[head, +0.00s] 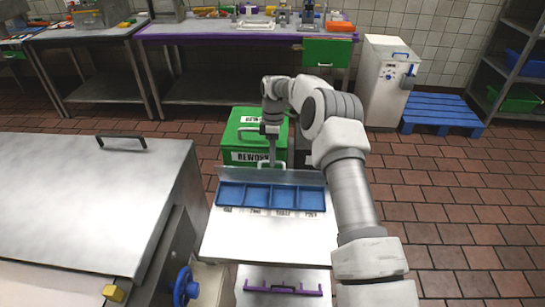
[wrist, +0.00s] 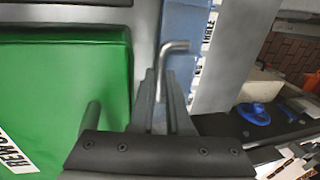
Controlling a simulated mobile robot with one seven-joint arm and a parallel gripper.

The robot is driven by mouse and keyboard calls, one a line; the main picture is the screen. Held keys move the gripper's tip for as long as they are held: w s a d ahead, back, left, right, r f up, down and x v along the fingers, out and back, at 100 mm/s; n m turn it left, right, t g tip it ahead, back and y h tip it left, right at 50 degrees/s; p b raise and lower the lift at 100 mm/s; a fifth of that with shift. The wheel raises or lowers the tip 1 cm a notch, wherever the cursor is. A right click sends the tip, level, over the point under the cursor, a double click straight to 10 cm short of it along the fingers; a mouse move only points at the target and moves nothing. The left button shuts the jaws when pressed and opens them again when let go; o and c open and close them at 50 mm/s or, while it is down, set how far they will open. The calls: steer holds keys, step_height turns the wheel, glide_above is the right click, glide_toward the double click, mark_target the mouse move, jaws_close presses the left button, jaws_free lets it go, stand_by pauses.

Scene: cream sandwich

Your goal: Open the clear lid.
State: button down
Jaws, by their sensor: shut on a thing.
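A clear, greyish lid (head: 232,179) stands raised along the back edge of the blue compartment tray (head: 252,208) in the head view. Its exact tilt is hard to tell. The tray's compartments show in front of it. My gripper (head: 271,161) is at the lid's upper edge, in the middle. In the wrist view my gripper (wrist: 163,85) is shut on the lid's bent grey handle (wrist: 178,47), which passes between the two fingers. The handle's lower part is hidden by the fingers.
A green REWORK bin (head: 240,128) stands right behind the lid, close to my gripper. A steel cabinet (head: 90,195) with a black handle is at the left. A purple-edged bench (head: 190,35) is at the back.

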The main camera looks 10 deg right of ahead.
steer(key=c, duration=1.1)
jaws_free()
steer(key=shift+s+f, duration=0.1)
steer(key=shift+f, duration=0.25)
steer(key=shift+o, duration=1.1)
steer(key=shift+r, duration=0.2)
steer(key=shift+r, duration=0.15)
